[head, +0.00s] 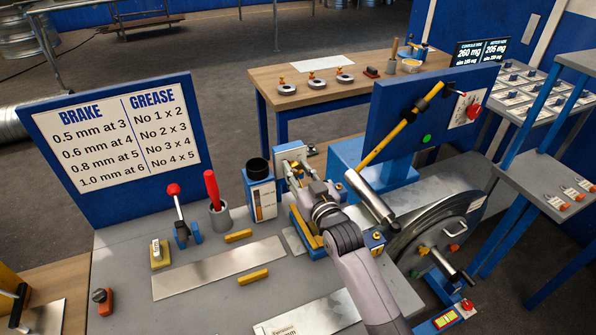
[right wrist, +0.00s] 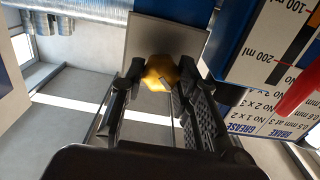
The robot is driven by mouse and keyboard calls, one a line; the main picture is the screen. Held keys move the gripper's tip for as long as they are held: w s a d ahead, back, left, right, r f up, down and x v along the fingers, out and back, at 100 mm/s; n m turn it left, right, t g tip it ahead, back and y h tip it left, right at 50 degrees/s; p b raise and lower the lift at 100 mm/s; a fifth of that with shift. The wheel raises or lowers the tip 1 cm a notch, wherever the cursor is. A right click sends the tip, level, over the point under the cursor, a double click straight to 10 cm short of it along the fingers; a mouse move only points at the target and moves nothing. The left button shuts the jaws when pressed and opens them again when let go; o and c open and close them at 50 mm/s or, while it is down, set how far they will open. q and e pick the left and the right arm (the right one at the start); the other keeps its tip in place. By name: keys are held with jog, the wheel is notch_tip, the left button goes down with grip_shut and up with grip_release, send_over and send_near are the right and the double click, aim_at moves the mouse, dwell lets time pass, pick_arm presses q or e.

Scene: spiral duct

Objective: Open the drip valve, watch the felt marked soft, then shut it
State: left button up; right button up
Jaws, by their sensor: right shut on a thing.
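My right gripper (head: 292,167) is at the middle of the bench, in front of a pale upright plate (head: 287,151). In the right wrist view its two black fingers (right wrist: 158,82) are closed on a brass-yellow knob (right wrist: 160,70), which looks like the drip valve's handle. A grey plate (right wrist: 165,34) is right behind the knob. Whether the valve is open or shut cannot be told. The blue reservoir with a ml scale (head: 262,198) stands just left of the gripper; its scale also shows in the wrist view (right wrist: 282,40). I cannot make out a felt marked soft. My left gripper is not in view.
The brake and grease board (head: 120,140) stands at the left. A red-knobbed lever (head: 178,210), a cup with a red-handled tool (head: 219,215) and a metal sheet (head: 220,268) are on the bench. A blue panel with a yellow lever (head: 415,110) rises at the right.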

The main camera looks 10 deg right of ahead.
jog(key=shift+c, duration=0.9)
jog(key=shift+r+m+p, duration=0.1)
jog(key=shift+m+p, duration=0.5)
jog(key=shift+m, duration=0.4)
jog(key=m+p, duration=0.1)
jog(key=m, duration=0.1)
jog(key=shift+d+m, duration=0.1)
jog(key=shift+m, duration=0.2)
jog(key=m+p, duration=0.1)
jog(key=m, duration=0.2)
jog(key=shift+m, duration=0.3)
jog(key=shift+d+m+p, duration=0.1)
jog(key=shift+m+p, duration=0.2)
jog(key=shift+m, duration=1.2)
jog(key=shift+f, duration=0.2)
